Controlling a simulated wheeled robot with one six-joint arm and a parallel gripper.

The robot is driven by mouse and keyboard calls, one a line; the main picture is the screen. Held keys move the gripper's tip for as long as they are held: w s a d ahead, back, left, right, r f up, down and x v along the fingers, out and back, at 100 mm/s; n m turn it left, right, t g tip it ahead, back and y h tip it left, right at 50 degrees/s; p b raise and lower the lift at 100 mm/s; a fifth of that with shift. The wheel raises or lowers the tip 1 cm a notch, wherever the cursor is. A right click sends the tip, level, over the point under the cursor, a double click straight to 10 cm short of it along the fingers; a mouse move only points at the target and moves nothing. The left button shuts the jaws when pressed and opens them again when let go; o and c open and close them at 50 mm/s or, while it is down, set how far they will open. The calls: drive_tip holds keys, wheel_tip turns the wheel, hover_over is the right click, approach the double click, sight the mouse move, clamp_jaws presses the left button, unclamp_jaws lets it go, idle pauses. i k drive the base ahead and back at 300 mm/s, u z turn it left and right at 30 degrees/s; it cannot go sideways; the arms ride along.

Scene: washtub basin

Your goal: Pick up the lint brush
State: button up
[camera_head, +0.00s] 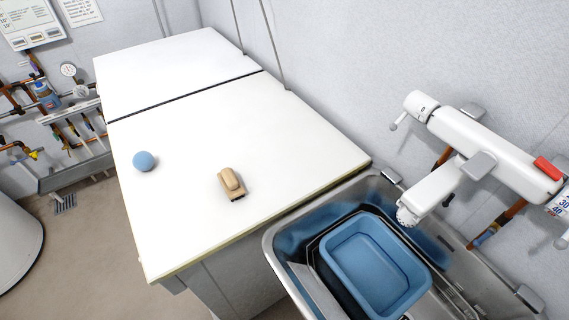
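The lint brush (232,183) lies on the white worktop, right of the middle of its near section. It looks tan and wooden, with a raised back and a dark edge at its near end. Nothing touches it. My gripper and arm do not show in the head camera view.
A blue ball (144,161) sits left of the brush on the white worktop (190,235). A steel sink (274,243) with a blue basin (340,240) stands at the right, under a white and red wall tap (490,150). The worktop around the brush is clear.

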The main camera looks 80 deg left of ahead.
sight(234, 188)
drive_tip(key=u, duration=2.15)
